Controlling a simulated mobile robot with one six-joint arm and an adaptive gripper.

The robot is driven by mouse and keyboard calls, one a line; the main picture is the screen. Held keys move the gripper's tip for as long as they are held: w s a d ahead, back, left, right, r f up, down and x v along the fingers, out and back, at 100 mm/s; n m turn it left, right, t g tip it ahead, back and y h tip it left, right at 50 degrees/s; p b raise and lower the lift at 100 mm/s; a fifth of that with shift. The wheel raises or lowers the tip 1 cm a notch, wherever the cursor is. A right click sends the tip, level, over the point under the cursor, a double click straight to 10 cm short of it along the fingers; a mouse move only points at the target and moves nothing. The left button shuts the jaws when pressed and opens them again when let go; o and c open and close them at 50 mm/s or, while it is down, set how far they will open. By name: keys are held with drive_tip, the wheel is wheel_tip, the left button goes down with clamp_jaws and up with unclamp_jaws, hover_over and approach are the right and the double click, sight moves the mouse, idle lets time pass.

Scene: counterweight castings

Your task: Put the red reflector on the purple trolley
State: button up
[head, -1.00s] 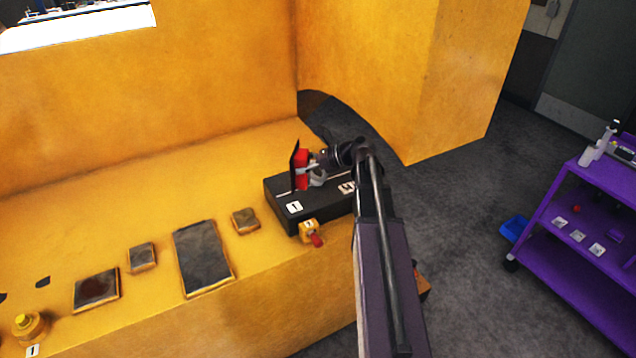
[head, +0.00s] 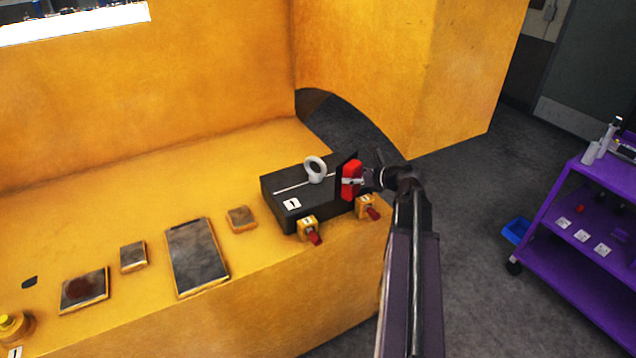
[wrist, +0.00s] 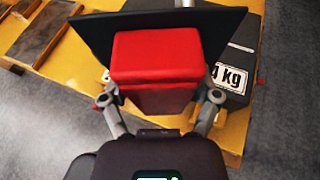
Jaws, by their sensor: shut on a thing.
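The red reflector (head: 351,180) is a red block with a dark flat plate on its far side. My gripper (head: 362,181) is shut on it at the right end of the black casting. In the wrist view the red reflector (wrist: 156,68) sits between the two fingers of my gripper (wrist: 160,100), with the dark plate (wrist: 220,32) behind it. The purple trolley (head: 560,255) stands at the right, apart from my gripper. Its upper deck holds some gear, and the lower shelf looks mostly bare.
The black casting (head: 285,205) lies on the yellow ledge (head: 120,180), with a white ring (head: 315,168) on top. Two yellow blocks with red ends (head: 308,230) sit at its front. A blue bin (head: 515,231) is on the floor by the trolley. Grey floor lies between.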

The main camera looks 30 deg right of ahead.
idle(0.3)
drive_tip(key=w+d, duration=0.2)
drive_tip(key=w, duration=0.5)
drive_tip(key=w+d+f+b, duration=0.1)
drive_tip(key=w+d, duration=0.2)
drive_tip(key=w, duration=0.3)
drive_tip(key=shift+w+d+f, duration=0.15)
drive_tip(key=shift+w+d, duration=0.1)
drive_tip(key=shift+w, duration=0.1)
drive_tip(key=shift+w+d+f+b, duration=0.1)
drive_tip(key=shift+w+f+b, duration=0.1)
drive_tip(key=shift+f+b, duration=0.45)
drive_tip(key=shift+w+d+f+b, duration=0.1)
drive_tip(key=shift+w+f+b, duration=0.1)
drive_tip(key=shift+f+b, duration=0.45)
drive_tip(key=shift+w+f+b, duration=0.2)
drive_tip(key=shift+f+b, duration=0.35)
drive_tip(key=shift+b, duration=0.15)
drive_tip(key=shift+f, duration=0.2)
drive_tip(key=o, duration=1.1)
drive_tip(key=shift+r, duration=0.1)
